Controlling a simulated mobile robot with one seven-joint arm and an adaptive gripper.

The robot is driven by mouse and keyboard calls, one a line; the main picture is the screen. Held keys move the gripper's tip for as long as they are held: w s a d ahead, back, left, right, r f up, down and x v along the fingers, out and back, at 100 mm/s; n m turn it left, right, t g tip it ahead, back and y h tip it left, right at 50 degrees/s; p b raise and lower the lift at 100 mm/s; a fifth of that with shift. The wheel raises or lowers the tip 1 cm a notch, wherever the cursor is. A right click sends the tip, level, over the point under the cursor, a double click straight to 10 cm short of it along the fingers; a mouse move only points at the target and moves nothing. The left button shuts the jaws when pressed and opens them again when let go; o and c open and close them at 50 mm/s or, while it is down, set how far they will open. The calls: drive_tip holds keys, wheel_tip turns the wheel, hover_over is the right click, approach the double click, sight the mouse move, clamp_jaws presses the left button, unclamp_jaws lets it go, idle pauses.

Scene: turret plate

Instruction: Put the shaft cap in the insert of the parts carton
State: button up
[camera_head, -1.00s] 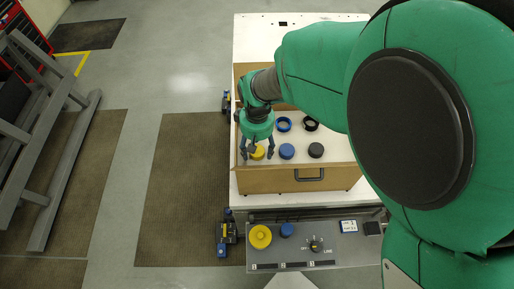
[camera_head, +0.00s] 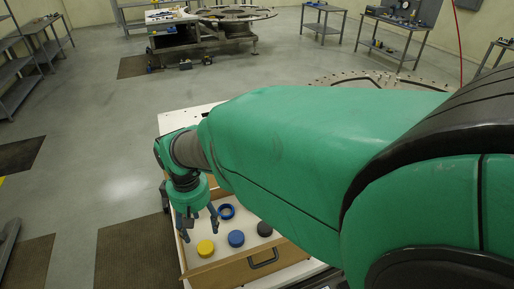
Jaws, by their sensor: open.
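The parts carton (camera_head: 229,274) is an open brown box with a pale insert (camera_head: 220,234). A yellow round cap (camera_head: 205,248), likely the shaft cap, sits at the insert's front left. It looks upright and level with its neighbours. A blue cap (camera_head: 236,239) and a black cap (camera_head: 264,228) stand to its right in the same row. A blue ring (camera_head: 227,218) lies behind them. My gripper (camera_head: 197,230) points down over the carton's left side, fingers spread and empty. It appears above and behind the yellow cap, apart from it. My arm hides the carton's back right.
The carton rests on a white table (camera_head: 178,119), and a dark handle (camera_head: 263,258) is on its front wall. Dark floor mats (camera_head: 130,250) lie to the left. Farther off are a work table with a large round plate (camera_head: 237,13) and several grey benches.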

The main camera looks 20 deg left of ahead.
drive_tip(key=shift+r, duration=0.1)
idle(0.7)
drive_tip(key=w+d+r+m+t, duration=0.1)
drive_tip(key=w+d+r+m, duration=0.15)
drive_tip(key=d+r, duration=0.45)
drive_tip(key=w+d+r+m+y, duration=0.15)
drive_tip(key=w+d, duration=0.25)
drive_tip(key=d, duration=0.7)
drive_tip(key=w+d+r+m+t, duration=0.1)
drive_tip(key=w+d+r+m, duration=0.3)
drive_tip(key=d, duration=0.5)
drive_tip(key=s+d+r+m+t, duration=0.1)
drive_tip(key=s+d, duration=0.3)
drive_tip(key=d, duration=0.5)
drive_tip(key=s+d+r+m+t+h, duration=0.1)
drive_tip(key=s+d+r+m, duration=0.1)
drive_tip(key=d, duration=0.7)
drive_tip(key=s+d+r+m+t, duration=0.1)
drive_tip(key=s+d+m, duration=0.3)
drive_tip(key=d, duration=0.6)
drive_tip(key=shift+s+r+t, duration=0.3)
drive_tip(key=shift+s+r, duration=0.25)
drive_tip(key=shift+s, duration=0.25)
drive_tip(key=shift+h, duration=0.25)
wheel_tip(320, 180, down, 17)
drive_tip(key=b, duration=1.6)
drive_tip(key=shift+r+b, duration=0.2)
drive_tip(key=shift+b, duration=0.1)
